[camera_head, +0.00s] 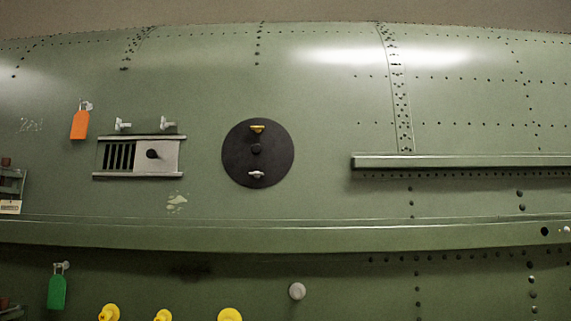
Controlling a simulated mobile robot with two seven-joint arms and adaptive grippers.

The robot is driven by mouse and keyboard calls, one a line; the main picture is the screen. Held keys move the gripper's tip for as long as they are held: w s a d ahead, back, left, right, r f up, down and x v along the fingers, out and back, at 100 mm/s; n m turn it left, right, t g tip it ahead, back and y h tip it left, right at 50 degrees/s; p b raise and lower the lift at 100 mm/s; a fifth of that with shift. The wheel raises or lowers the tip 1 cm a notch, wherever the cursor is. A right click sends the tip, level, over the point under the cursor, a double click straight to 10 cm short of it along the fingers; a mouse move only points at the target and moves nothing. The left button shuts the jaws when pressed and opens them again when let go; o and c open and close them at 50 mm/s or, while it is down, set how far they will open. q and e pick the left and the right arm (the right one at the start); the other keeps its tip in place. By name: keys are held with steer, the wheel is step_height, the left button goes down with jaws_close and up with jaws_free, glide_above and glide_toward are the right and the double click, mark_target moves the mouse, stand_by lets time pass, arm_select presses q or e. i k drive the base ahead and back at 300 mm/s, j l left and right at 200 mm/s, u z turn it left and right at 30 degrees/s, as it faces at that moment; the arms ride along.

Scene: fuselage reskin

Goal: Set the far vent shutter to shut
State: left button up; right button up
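A vent shutter (168,163) sits in a pale metal frame on the left half of the green fuselage skin. Its plain sliding plate covers the right part of the frame and carries a dark round knob (152,154). The dark slots (118,157) at the left of the frame are uncovered. This is the only vent shutter in view, so I cannot tell from this view whether it is the far one. Neither of my grippers is in view.
Two pale latches (123,125) stick out above the vent. An orange tag (80,124) hangs left of it. A dark disc (238,165) with small handles is to the right. A ledge (300,237) runs below, with yellow knobs (230,315) and a green tag (57,292) underneath.

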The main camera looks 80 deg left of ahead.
mark_target(152, 156)
steer(key=u, duration=3.35)
steer(key=l, duration=0.25)
steer(key=k+l, duration=0.15)
steer(key=l+z, duration=0.05)
steer(key=l, duration=0.05)
